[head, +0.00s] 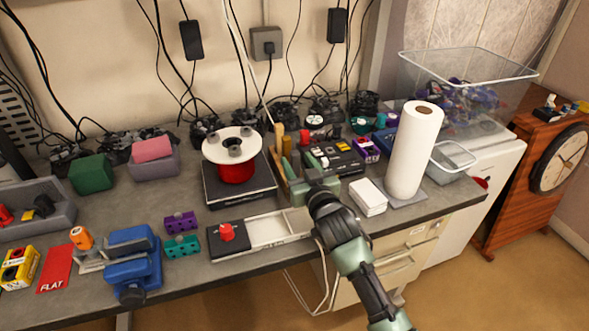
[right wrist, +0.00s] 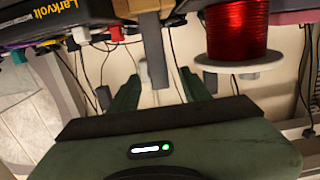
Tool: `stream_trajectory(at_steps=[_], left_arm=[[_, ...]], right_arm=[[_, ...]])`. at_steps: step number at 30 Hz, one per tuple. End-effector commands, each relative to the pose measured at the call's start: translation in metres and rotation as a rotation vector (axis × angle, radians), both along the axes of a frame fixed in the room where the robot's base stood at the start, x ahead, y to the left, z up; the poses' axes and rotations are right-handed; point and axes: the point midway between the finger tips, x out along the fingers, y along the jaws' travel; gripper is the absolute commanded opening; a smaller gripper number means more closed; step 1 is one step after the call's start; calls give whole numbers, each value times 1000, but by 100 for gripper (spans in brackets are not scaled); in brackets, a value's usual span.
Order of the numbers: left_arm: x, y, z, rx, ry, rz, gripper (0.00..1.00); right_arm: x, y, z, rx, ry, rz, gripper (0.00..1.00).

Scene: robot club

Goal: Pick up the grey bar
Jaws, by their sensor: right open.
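A grey-brown upright bar (right wrist: 154,58) shows in the right wrist view, where the picture looks upside down. It appears in line with the gap between the fingers of my right gripper (right wrist: 160,92), which is open. I cannot tell how far the bar is from the fingers or whether they touch. In the head view my right gripper (head: 297,182) reaches over the bench beside the black stand with the red spool (head: 236,172). The gripper and arm partly hide what is there, and I cannot make out the grey bar clearly. My left gripper is not in view.
A control box (head: 333,158) and a paper towel roll (head: 413,155) stand to the right. A pale tray with a red knob (head: 228,232) lies in front. A blue vise (head: 133,258) is at the left.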

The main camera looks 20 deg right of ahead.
Motion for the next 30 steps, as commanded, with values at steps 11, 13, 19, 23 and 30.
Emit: stream_trajectory(at_steps=[11, 13, 19, 23, 30], left_arm=[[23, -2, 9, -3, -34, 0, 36], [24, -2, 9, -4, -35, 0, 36], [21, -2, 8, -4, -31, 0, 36], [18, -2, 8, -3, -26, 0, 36], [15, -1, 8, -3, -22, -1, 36]], right_arm=[[27, 1, -2, 0, 0, 2, 47], [27, 1, -2, 0, 0, 2, 47], [27, 1, -2, 0, 1, 2, 0], [27, 1, -2, 0, 1, 2, 0], [27, 1, -2, -1, 1, 2, 0]])
